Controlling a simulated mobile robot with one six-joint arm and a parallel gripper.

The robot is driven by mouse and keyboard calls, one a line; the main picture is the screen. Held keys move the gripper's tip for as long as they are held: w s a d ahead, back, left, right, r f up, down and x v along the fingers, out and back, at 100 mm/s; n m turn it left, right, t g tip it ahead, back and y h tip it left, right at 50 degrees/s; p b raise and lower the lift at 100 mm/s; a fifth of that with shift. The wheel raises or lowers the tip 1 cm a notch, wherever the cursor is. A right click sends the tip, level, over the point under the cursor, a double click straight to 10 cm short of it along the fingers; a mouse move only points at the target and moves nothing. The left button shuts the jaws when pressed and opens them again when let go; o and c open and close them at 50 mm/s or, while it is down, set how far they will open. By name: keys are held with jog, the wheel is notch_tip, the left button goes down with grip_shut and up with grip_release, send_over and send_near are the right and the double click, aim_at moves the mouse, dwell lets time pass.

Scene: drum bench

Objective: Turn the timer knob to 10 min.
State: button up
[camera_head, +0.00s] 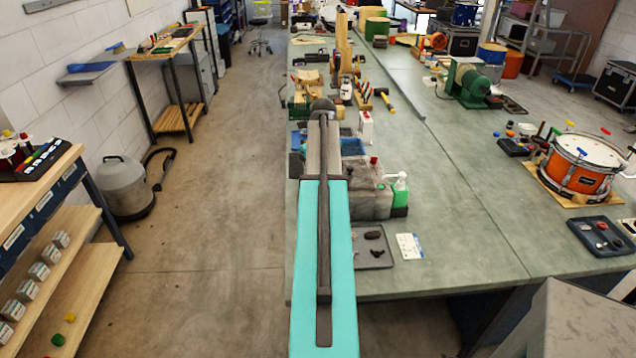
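I cannot make out a timer knob or its dial in the head view. A grey box-like unit (371,203) stands on the green bench (450,240), partly hidden behind my arm. I cannot tell whether it carries the timer. My teal and grey arm reaches forward from the bottom middle along the bench's left edge. My gripper does not show; the far end of the arm hides what lies beneath it.
Right of my arm stand a green bottle with a white pump (400,190) and a dark tray (374,248). An orange drum (576,172) and a green motor (470,80) are farther right. Mid-bench is fairly clear. Open floor (220,200) lies left, with a grey vacuum (125,187) by the wall.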

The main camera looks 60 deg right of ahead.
jog(key=shift+s, duration=0.3)
jog(key=o, duration=1)
jog(key=shift+o, duration=0.2)
jog(key=shift+w, duration=0.1)
jog(key=shift+r, duration=0.15)
jog(key=shift+w+r+b, duration=0.1)
jog(key=shift+r+b, duration=0.25)
jog(key=shift+r, duration=0.45)
notch_tip(320, 180, up, 12)
jog(key=b, duration=0.3)
jog(key=shift+s+d, duration=0.25)
jog(key=shift+d, duration=0.05)
jog(key=shift+f, duration=0.1)
